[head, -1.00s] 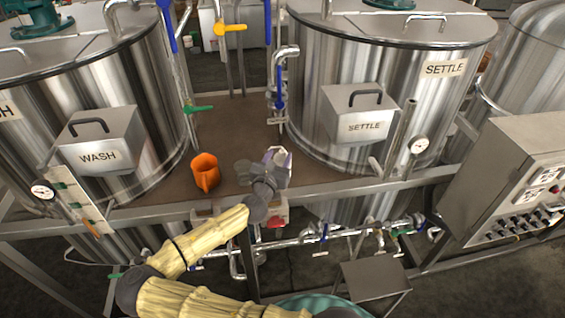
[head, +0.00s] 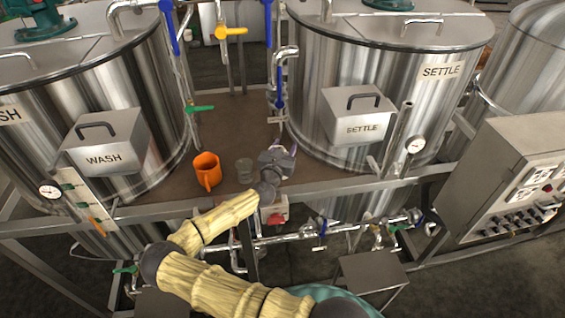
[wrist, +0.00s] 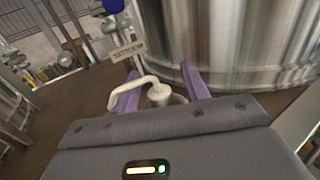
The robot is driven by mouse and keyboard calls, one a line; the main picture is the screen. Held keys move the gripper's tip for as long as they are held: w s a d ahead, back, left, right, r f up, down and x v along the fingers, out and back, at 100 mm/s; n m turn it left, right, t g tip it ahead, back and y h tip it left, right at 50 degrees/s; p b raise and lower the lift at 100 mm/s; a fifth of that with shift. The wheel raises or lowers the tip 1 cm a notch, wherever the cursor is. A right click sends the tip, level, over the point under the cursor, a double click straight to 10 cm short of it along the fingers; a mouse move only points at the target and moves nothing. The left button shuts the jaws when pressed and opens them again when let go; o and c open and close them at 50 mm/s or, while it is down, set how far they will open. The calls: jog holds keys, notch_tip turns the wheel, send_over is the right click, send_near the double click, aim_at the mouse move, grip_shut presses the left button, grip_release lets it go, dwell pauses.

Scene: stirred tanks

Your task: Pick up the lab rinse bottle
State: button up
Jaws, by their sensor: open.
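The lab rinse bottle shows in the wrist view as a white cap with a bent white spout (wrist: 159,93). It stands between the two purple fingers of my gripper (wrist: 160,78), with the spout pointing left over the left finger. The lower bottle is hidden behind the gripper body. In the head view my gripper (head: 284,149) is over the brown platform between the two tanks, and it hides most of the bottle. The fingers are open, one on each side of the bottle; I cannot tell whether they touch it.
An orange mug (head: 207,171) and a clear grey beaker (head: 244,170) stand left of my gripper. The SETTLE tank (head: 365,100) rises close on the right, the WASH tank (head: 130,110) on the left. A metal rail (head: 330,188) runs along the platform's front edge.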

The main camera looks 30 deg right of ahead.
dwell(0.3)
grip_shut()
jog(key=shift+r, duration=0.1)
notch_tip(320, 180, up, 10)
jog(key=b, duration=0.2)
jog(key=shift+b, duration=0.4)
dwell(0.5)
